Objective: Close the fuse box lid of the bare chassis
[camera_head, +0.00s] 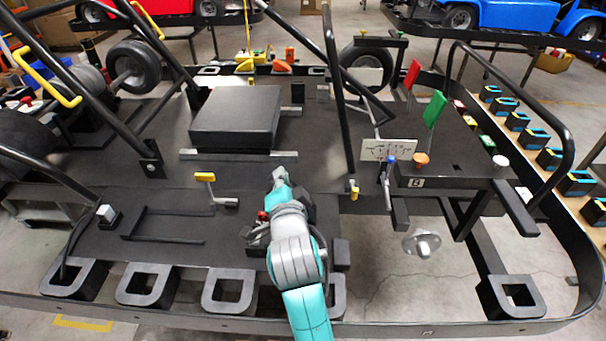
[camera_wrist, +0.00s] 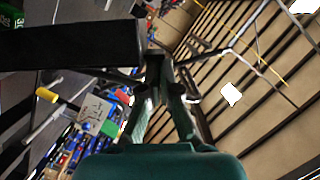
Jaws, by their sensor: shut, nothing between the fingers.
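The bare chassis (camera_head: 165,225) is a black kart frame with a flat floor, filling the middle of the head view. A large flat-topped black box (camera_head: 235,115) sits on it behind my gripper. I cannot tell for sure which part is the fuse box lid. My gripper (camera_head: 279,174) is shut and empty, above the floor near the box's front right corner. In the wrist view its fingers (camera_wrist: 158,70) come together beside the end of a dark slab (camera_wrist: 70,43). I cannot tell whether they touch it.
Right of my gripper stand a slanted black post (camera_head: 337,100), a white panel with a diagram (camera_head: 388,150) and red and green flags (camera_head: 434,108). A yellow-handled lever (camera_head: 205,178) is to the left. The floor at front left is mostly clear.

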